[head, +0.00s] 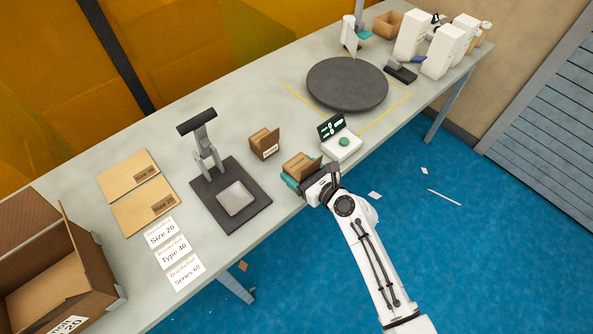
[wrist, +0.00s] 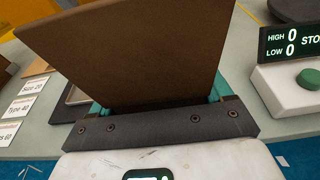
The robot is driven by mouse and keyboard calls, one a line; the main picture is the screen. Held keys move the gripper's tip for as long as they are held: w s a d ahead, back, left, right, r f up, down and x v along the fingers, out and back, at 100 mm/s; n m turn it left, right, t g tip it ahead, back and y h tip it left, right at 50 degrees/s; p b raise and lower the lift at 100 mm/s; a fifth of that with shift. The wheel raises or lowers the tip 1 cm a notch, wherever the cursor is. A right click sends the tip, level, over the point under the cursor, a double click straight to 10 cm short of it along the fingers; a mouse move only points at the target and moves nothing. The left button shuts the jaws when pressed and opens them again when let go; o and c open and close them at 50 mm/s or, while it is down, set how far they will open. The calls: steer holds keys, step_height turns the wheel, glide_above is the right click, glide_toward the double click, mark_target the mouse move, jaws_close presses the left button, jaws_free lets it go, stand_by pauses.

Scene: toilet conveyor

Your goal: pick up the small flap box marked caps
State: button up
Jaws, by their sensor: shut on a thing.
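A small brown flap box (head: 301,164) is between the teal fingers of my gripper (head: 304,174) at the table's front edge. Its flap is up. In the wrist view the box's brown flap (wrist: 125,50) fills the upper middle, with a teal finger at each side of my gripper (wrist: 158,98). My gripper is shut on this box. No label shows on it, so I cannot read whether it says caps. I cannot tell whether it touches the table. A second small flap box (head: 264,143) stands behind it to the left, with a white label too small to read.
A scale-like display unit (head: 341,145) with a green button stands close on the right. A black press stand (head: 230,195) is to the left. A round dark turntable (head: 347,84) lies farther back. A large open carton (head: 60,270) is at the left end.

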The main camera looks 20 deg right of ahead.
steer(key=shift+s, duration=2.4)
